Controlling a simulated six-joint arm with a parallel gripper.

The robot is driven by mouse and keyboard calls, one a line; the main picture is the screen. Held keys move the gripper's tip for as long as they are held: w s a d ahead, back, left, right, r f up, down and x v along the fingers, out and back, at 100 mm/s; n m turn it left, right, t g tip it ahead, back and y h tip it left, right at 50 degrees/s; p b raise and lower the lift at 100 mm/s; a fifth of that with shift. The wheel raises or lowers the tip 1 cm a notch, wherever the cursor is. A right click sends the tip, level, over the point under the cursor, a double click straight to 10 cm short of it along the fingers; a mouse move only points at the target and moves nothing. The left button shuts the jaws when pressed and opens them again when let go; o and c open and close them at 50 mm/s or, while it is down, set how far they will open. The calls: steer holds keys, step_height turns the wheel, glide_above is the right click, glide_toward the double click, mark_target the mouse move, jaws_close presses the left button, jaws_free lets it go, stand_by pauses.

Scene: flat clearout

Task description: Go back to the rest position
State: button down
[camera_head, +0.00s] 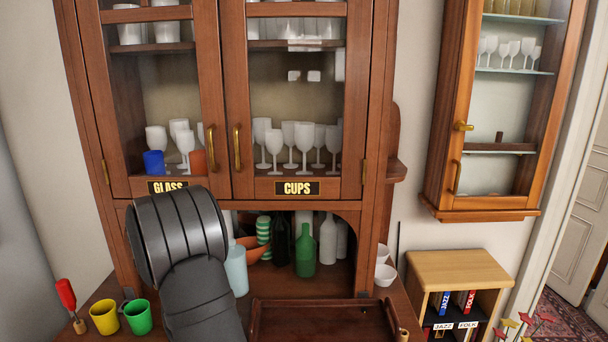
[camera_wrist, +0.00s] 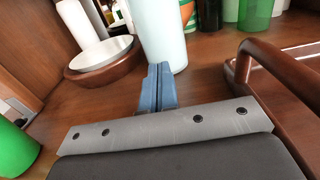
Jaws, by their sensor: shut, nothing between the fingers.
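My gripper (camera_wrist: 158,88) shows in the wrist view with its two blue fingers shut together and nothing between them. It is low over the wooden counter (camera_wrist: 95,100), in front of a pale blue cup (camera_wrist: 160,35); I cannot tell whether the fingertips touch it. In the head view my dark arm (camera_head: 185,240) reaches down in front of the cabinet and hides the gripper. The pale blue cup (camera_head: 237,270) stands just right of the arm there.
A wooden tray (camera_head: 320,322) lies at the right, its handle (camera_wrist: 275,65) close in the wrist view. Yellow (camera_head: 104,317) and green (camera_head: 138,316) cups stand left. Bottles, including a green one (camera_head: 306,252), stand behind. The glass cabinet doors (camera_head: 297,100) above look closed.

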steer(key=s, duration=0.9)
steer(key=shift+s, duration=0.3)
steer(key=w, duration=1.3)
steer(key=shift+w+d, duration=0.1)
steer(key=shift+w, duration=0.25)
steer(key=s, duration=2.5)
steer(key=shift+s, duration=0.2)
steer(key=c, duration=2.1)
jaws_free()
